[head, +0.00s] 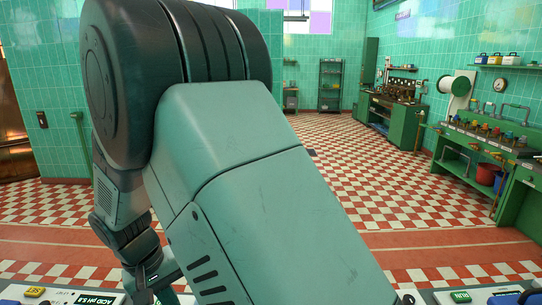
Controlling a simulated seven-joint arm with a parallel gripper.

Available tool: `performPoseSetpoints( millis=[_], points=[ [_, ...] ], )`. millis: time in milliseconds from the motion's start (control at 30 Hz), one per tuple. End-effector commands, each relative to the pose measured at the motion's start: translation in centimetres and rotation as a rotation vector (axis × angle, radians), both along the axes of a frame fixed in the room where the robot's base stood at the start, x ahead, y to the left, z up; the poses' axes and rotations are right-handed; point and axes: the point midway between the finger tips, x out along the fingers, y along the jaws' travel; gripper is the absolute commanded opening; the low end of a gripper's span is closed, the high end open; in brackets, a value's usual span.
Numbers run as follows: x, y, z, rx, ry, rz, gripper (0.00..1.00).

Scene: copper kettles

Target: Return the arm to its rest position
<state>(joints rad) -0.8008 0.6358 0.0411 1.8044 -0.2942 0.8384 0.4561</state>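My arm fills the middle of the head view as large green and dark links. Its wrist runs down on the left side of the view to my gripper (160,285), at the bottom edge over the console. Only a small dark part of the gripper shows. Its fingertips are cut off or hidden, so I cannot tell whether it is open or holds anything.
A console (70,297) with labels such as "ACID pH 5.1" and "RUN" runs along the bottom edge. Green workbenches (515,160) with valves stand at the right, with a red bucket (487,174) below. The checkered floor (370,185) beyond is clear.

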Motion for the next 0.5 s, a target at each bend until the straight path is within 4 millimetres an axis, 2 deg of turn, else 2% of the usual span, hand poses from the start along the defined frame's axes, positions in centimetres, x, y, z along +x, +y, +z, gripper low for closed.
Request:
performPoseSetpoints(
  millis=[233, 500],
  points=[
    [-2.2, -0.7, 1.5, 0.113, 0.042, -0.32, 0.0],
    [-6.1, 1.6, -1.8, -0.127, 0.126, 0.249, 0.0]
  ],
)
